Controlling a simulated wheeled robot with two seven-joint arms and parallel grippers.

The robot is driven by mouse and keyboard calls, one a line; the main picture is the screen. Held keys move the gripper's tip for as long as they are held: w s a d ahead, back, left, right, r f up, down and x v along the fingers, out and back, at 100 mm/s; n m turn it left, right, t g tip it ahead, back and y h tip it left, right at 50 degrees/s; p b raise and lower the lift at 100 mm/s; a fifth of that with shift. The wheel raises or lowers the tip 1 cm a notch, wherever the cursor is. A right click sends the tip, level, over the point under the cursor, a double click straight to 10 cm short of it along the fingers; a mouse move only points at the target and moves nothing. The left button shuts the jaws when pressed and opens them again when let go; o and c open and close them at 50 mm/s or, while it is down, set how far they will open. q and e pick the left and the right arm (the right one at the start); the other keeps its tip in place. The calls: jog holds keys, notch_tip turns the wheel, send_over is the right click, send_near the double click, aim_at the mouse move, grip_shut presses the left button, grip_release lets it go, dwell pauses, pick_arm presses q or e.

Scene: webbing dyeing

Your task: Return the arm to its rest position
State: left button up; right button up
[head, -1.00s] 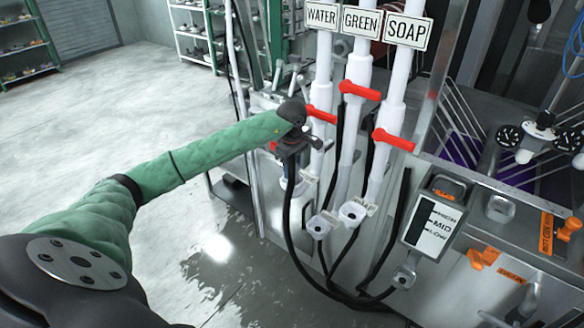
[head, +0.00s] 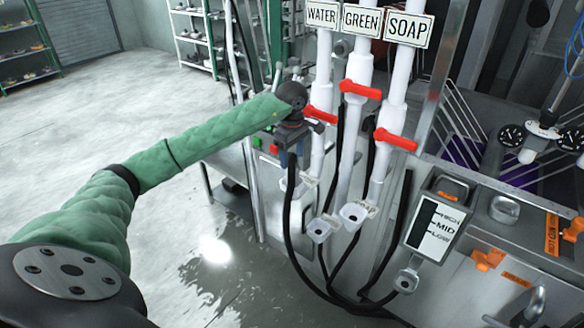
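My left arm, in a green quilted sleeve, reaches in from the left of the head view. Its dark wrist and gripper (head: 291,132) are beside the white WATER pipe (head: 322,75), near its red valve handle (head: 321,115). The fingers are small, dark and partly hidden by the wrist, so I cannot tell whether they are open or shut. A black hose hangs directly below the gripper; I cannot tell whether they touch. My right gripper is not in view.
The GREEN pipe (head: 358,70) and SOAP pipe (head: 398,85) stand to the right, each with a red handle. A HIGH/MID/LOW level gauge (head: 434,227) and metal machine are at right. Black hoses loop below. Open wet floor (head: 120,90) lies left; shelves stand behind.

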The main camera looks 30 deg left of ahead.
pick_arm(q)
jog(key=shift+r, duration=1.2)
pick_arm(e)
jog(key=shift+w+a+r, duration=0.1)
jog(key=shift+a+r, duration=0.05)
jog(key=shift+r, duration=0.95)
pick_arm(q)
jog(key=shift+d, duration=0.1)
